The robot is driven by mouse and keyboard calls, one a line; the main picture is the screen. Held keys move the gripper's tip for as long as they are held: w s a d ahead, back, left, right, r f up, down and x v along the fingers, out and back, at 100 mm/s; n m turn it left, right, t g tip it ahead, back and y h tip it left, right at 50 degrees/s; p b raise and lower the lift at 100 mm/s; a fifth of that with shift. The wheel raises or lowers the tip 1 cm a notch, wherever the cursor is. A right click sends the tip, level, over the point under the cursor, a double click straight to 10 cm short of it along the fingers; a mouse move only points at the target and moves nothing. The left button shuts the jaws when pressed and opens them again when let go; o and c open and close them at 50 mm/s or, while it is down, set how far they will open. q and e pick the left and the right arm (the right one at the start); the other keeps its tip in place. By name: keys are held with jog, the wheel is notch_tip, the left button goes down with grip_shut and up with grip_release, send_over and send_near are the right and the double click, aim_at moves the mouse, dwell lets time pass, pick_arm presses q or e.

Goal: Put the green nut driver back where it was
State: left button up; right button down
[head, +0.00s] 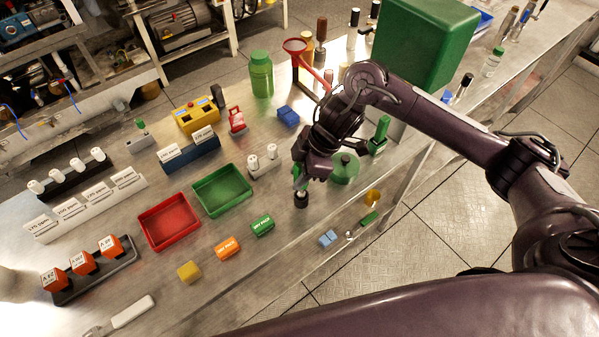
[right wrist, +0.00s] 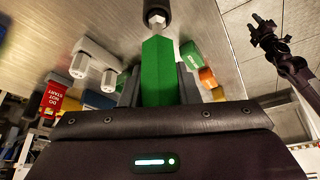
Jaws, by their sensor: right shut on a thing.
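My right gripper (head: 304,178) is shut on the green nut driver (right wrist: 157,68). In the right wrist view its green handle lies between the fingers, with a metal shaft and a dark round end beyond. In the head view the dark end (head: 301,200) points down at the bench, right of the green tray; I cannot tell whether it touches. The gripper hides most of the handle. A dark arm, apparently my left, shows in the right wrist view with its gripper (right wrist: 264,24) far off and small; its jaw state is unclear.
A green tray (head: 248,204) and a red tray (head: 143,224) lie left of the gripper. A round green object (head: 345,180) and an upright green piece (head: 381,130) stand close right. Small yellow (head: 373,198) and blue (head: 328,239) items lie near the bench's front edge.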

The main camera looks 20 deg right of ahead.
jog(key=shift+f, duration=0.35)
jog(key=c, duration=1.1)
grip_release()
jog(key=shift+r, duration=0.2)
jog(key=v, duration=1.1)
jog(key=shift+s+d+r, duration=0.1)
jog(key=shift+d+r, duration=0.1)
jog(key=shift+r, duration=0.15)
